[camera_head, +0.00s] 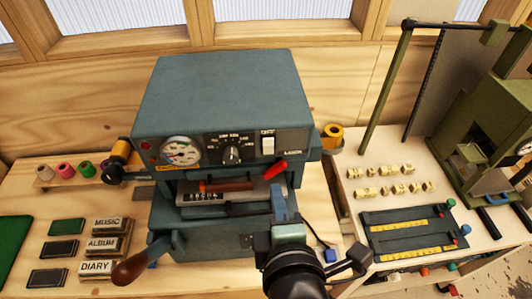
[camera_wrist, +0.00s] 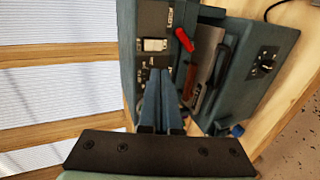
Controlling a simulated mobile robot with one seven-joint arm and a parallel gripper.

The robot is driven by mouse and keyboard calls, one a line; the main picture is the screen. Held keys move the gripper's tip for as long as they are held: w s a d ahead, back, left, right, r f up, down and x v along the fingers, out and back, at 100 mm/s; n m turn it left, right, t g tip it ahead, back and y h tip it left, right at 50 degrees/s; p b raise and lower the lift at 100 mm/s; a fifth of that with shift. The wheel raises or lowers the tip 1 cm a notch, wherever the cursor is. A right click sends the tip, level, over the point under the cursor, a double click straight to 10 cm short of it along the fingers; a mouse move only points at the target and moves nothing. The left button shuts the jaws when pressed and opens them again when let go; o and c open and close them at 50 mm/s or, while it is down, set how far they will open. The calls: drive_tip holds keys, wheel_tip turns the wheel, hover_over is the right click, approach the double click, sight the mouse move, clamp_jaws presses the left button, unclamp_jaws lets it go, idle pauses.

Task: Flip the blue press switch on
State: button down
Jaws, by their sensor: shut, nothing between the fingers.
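The blue press (camera_head: 222,92) stands in the middle of the bench. Its white rocker switch (camera_head: 268,145) is on the right of the front panel, and it also shows in the wrist view (camera_wrist: 154,45). I cannot tell which way the rocker is set. My gripper (camera_head: 278,188) is in front of the press, below the switch and apart from it in the head view. In the wrist view my gripper's fingers (camera_wrist: 158,75) are together and empty, with their tips just below the switch in the picture.
A red-tipped lever (camera_head: 275,168) sits just below the switch, close to my fingers. A dial (camera_head: 232,155) and gauge (camera_head: 180,151) are left of it. A wooden-handled lever (camera_head: 130,268) sticks out front left. A green press (camera_head: 485,130) stands at right.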

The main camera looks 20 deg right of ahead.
sight(268, 151)
drive_tip(key=p+x, duration=0.4)
drive_tip(key=x, duration=0.8)
drive_tip(key=shift+w+d+p, duration=0.15)
drive_tip(key=shift+d+p, duration=0.05)
drive_tip(key=shift+p, duration=0.1)
drive_tip(key=shift+w+d+f, duration=0.1)
drive_tip(key=shift+w+f, duration=0.15)
drive_tip(key=shift+w, duration=0.15)
drive_tip(key=shift+w+f+b, duration=0.15)
drive_tip(key=shift+f+b, duration=0.3)
drive_tip(key=shift+b, duration=0.5)
drive_tip(key=shift+r+t, duration=0.3)
drive_tip(key=shift+r, duration=0.15)
